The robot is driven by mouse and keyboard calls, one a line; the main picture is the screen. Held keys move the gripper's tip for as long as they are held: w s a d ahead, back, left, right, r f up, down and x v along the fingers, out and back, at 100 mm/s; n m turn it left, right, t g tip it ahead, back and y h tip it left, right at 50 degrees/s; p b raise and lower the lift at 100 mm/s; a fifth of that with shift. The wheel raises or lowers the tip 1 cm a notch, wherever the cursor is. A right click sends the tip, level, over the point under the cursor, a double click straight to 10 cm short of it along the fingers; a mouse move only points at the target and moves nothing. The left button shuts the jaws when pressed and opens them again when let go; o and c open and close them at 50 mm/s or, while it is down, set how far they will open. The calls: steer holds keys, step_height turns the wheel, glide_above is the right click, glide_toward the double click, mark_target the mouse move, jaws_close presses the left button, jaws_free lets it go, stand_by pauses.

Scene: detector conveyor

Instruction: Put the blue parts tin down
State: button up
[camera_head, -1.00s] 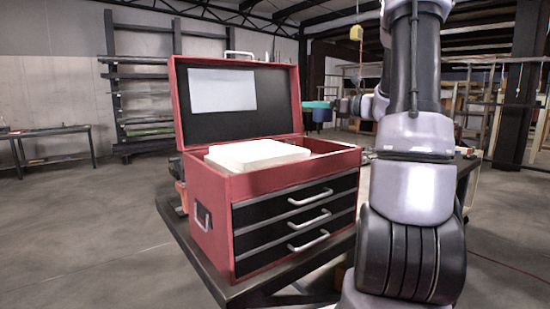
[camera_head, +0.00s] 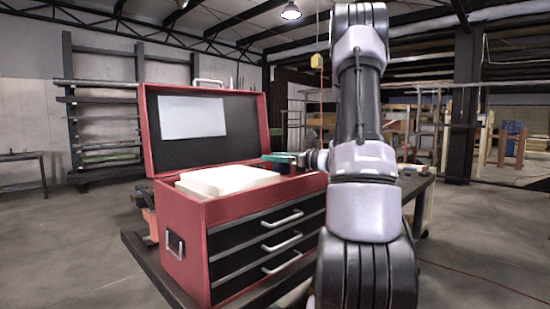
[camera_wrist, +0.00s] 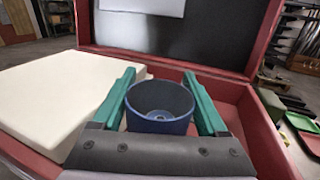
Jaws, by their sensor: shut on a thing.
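The blue parts tin (camera_wrist: 160,122) is a round, open-topped cup, upright and empty inside. My gripper (camera_wrist: 159,76) has its two green fingers on either side of the tin and is shut on it. In the head view my gripper (camera_head: 284,158) is at the open top of the red toolbox (camera_head: 185,215), near the lid's lower right corner. In the wrist view the tin shows over the toolbox's open top, right of a cream block (camera_wrist: 60,95). Whether the tin touches the toolbox floor is hidden.
The toolbox's raised lid (camera_head: 206,150) stands behind the tin. The cream block fills the left part of the box. The dark table (camera_head: 150,262) carries the toolbox. Green and red trays (camera_wrist: 300,122) lie right of the box.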

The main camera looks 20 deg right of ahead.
steer(key=shift+f, duration=0.5)
steer(key=o, duration=1.3)
steer(key=shift+r, duration=0.55)
steer(key=v, duration=1.2)
steer(key=s+a+n+g, duration=0.1)
steer(key=a+n+g, duration=0.1)
steer(key=a, duration=0.2)
steer(key=s+a+r+n+g, duration=0.1)
steer(key=a+n+g, duration=0.1)
steer(key=a, duration=0.3)
steer(key=s+a+n+g+y, duration=0.1)
steer(key=a+n+g, duration=0.1)
steer(key=a+n, duration=0.1)
steer(key=shift+s+a+r, duration=0.35)
steer(key=shift+a+r, duration=0.05)
steer(key=shift+a, duration=0.25)
steer(key=shift+s+a+r+n+g+h, duration=0.15)
steer(key=shift+s+a+r+n+h, duration=0.4)
steer(key=shift+s+a+n+h, duration=1.65)
steer(key=shift+s+a+r+n+g+h, duration=0.2)
steer(key=shift+s+a+r+n+h, duration=0.6)
steer(key=shift+s+n, duration=2.5)
steer(key=shift+s+a+r+n+g+h, duration=0.15)
steer(key=shift+s+a+r+n+h, duration=0.15)
steer(key=shift+s+a+n+h, duration=2.25)
